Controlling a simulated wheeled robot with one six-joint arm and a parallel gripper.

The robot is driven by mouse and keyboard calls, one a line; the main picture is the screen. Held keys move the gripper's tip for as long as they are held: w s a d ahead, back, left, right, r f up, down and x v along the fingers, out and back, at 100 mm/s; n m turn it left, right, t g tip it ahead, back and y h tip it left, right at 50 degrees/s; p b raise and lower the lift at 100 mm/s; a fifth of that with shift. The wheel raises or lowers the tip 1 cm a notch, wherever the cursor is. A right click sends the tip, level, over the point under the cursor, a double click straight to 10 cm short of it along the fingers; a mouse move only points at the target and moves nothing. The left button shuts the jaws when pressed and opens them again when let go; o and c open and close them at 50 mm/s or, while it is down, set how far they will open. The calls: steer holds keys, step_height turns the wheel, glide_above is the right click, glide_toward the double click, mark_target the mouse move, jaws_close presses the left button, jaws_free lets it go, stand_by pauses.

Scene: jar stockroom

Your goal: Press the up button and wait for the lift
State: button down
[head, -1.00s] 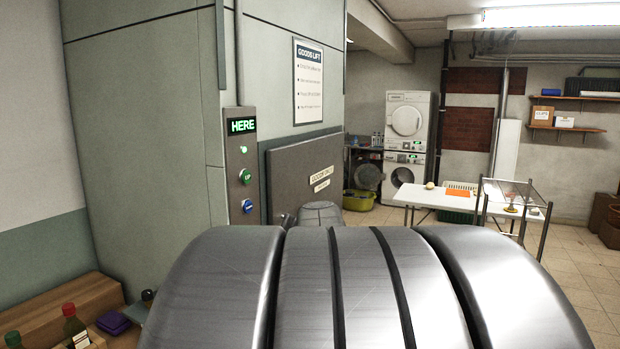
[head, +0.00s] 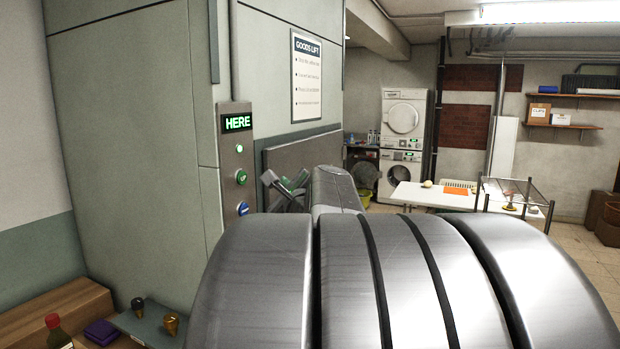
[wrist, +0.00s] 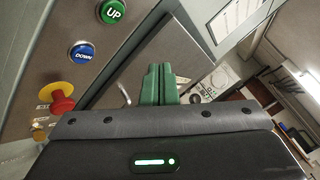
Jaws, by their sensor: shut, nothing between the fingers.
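The green up button (head: 241,177) sits on the grey lift panel (head: 233,165), below a lit green lamp (head: 239,149) and a display (head: 237,123) reading HERE. The blue down button (head: 242,208) is beneath it. In the wrist view the up button (wrist: 112,12) is at the top, cut by the edge, with the down button (wrist: 81,52) below it. My gripper (head: 286,185) is just right of the panel in the head view. Its green fingers (wrist: 158,70) are shut together, empty, and appear apart from the up button. The lift's grey door panel (head: 292,153) is partly hidden by my arm.
A red mushroom knob (wrist: 62,98) sticks out below the down button. A white table (head: 420,196) and stacked washing machines (head: 404,118) are farther back. Floor shows at the right.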

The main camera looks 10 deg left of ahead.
mark_target(242, 178)
steer(key=w+a+b, duration=0.1)
steer(key=w+a, duration=0.1)
steer(key=a, duration=0.5)
steer(key=shift+w+a, duration=0.2)
steer(key=shift+w, duration=0.15)
steer(key=shift+a+b, duration=0.15)
steer(key=shift+b, duration=0.2)
stand_by(1.4)
steer(key=shift+w+a, duration=0.15)
steer(key=shift+a, duration=0.1)
